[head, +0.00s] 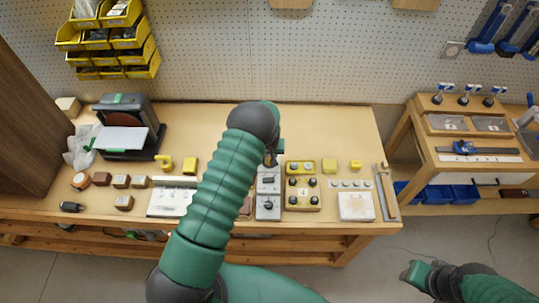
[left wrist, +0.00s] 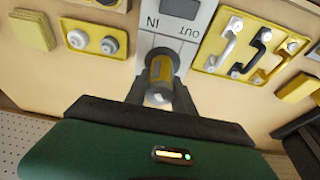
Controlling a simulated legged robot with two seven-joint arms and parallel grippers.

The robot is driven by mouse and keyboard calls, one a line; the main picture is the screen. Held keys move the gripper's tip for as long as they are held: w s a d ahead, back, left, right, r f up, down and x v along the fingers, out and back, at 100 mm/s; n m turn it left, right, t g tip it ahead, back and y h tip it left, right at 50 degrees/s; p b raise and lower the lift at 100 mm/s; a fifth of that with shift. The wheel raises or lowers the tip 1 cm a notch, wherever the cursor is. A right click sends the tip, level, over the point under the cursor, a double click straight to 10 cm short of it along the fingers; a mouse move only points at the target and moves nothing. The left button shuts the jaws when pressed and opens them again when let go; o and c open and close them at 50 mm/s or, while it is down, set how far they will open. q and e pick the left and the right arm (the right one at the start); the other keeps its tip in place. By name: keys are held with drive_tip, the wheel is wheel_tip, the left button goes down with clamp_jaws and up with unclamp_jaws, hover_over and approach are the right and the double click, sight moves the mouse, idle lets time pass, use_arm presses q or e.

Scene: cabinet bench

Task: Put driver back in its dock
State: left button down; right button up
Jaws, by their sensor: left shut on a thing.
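My left gripper (left wrist: 160,100) is shut on the driver (left wrist: 161,70), a short cylinder with a yellow band and dark ends, seen nearly end-on in the left wrist view. I cannot tell whether the driver touches the panel or sits in a dock. In the head view the grey panel (head: 268,204) lies on the bench, and my left arm's wrist hides most of the left gripper (head: 272,158). My right gripper (head: 412,270) is low at the right, away from the bench; its jaw opening is unclear.
Beside the panel are a yellow block with knobs (head: 303,206) and a white box (head: 355,206). A disc sander (head: 128,138) stands at the left under yellow bins (head: 110,38). A second bench (head: 470,150) stands right. The strip behind the panel is mostly clear.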

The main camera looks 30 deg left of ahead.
use_arm(q)
drive_tip(key=c, duration=1)
unclamp_jaws()
drive_tip(key=shift+o, duration=0.4)
drive_tip(key=shift+o, duration=0.9)
drive_tip(key=shift+r+p, duration=2.05)
drive_tip(key=shift+r, duration=1.45)
